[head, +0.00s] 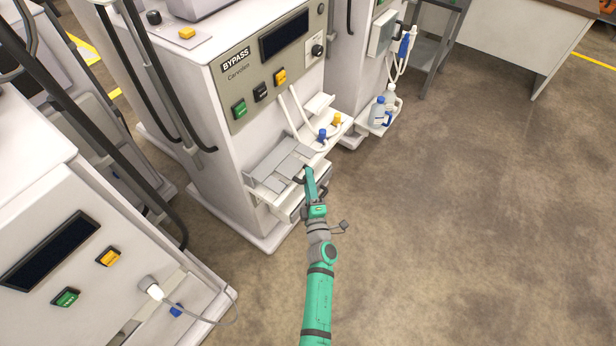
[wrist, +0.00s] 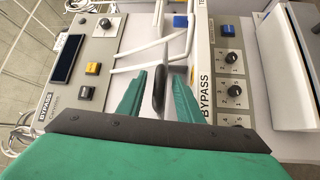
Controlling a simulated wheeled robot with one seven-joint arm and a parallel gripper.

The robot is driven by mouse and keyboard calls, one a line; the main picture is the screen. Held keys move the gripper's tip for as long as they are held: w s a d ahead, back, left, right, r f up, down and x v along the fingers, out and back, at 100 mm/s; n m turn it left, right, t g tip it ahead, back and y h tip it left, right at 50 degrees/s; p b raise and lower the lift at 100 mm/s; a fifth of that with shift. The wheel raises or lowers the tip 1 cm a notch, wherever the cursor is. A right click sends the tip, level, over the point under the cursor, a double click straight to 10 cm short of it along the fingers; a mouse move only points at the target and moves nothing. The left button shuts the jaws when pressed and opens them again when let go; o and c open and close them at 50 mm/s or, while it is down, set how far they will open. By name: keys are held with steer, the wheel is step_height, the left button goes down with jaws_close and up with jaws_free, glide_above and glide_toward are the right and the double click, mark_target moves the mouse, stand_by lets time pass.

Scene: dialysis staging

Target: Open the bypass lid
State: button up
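The machine marked BYPASS (head: 235,60) stands left of centre in the head view. A low box with a grey top (head: 272,168), seemingly the bypass lid, juts from its front. In the wrist view a BYPASS label (wrist: 204,92) runs along a pale strip. A dark upright handle (wrist: 158,92) stands between the two green fingers of my gripper (wrist: 162,72), which also shows at the box's front edge in the head view (head: 308,170). The fingers are apart, with a gap visible on each side of the handle. The lid appears down; its hinge is not clear.
Blue (head: 322,135) and yellow (head: 337,119) connectors with white hoses are beside the box. Knobs (wrist: 228,57) lie right of the label in the wrist view. Another machine (head: 90,260) stands at lower left. Bottles (head: 378,112) stand farther back. The floor (head: 480,200) to the right is clear.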

steer(key=shift+w+a+r, duration=0.1)
steer(key=shift+w, duration=0.45)
jaws_close()
